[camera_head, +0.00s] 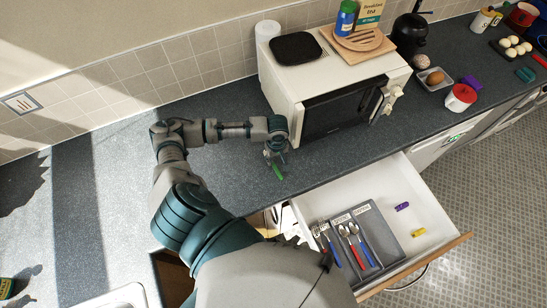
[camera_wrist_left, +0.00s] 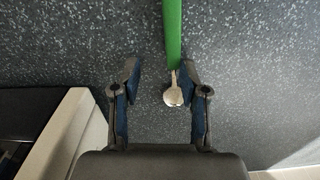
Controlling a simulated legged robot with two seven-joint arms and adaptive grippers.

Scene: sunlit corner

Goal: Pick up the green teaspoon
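The green teaspoon (camera_head: 278,172) lies on the dark speckled counter in front of the microwave. In the left wrist view its green handle (camera_wrist_left: 173,35) runs to the top edge and its metal bowl (camera_wrist_left: 173,93) lies between the finger lines, nearer the right finger. My left gripper (camera_head: 274,153) is just above the counter at the spoon. In the left wrist view the gripper (camera_wrist_left: 158,75) is open, with both fingers apart and nothing gripped. Whether a finger touches the spoon cannot be told. My right gripper does not show.
The white microwave (camera_head: 285,82) stands close behind my left gripper. An open drawer (camera_head: 432,213) in front holds a grey cutlery tray (camera_head: 388,240) with several red- and blue-handled pieces. The counter (camera_head: 120,170) to the left is mostly clear.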

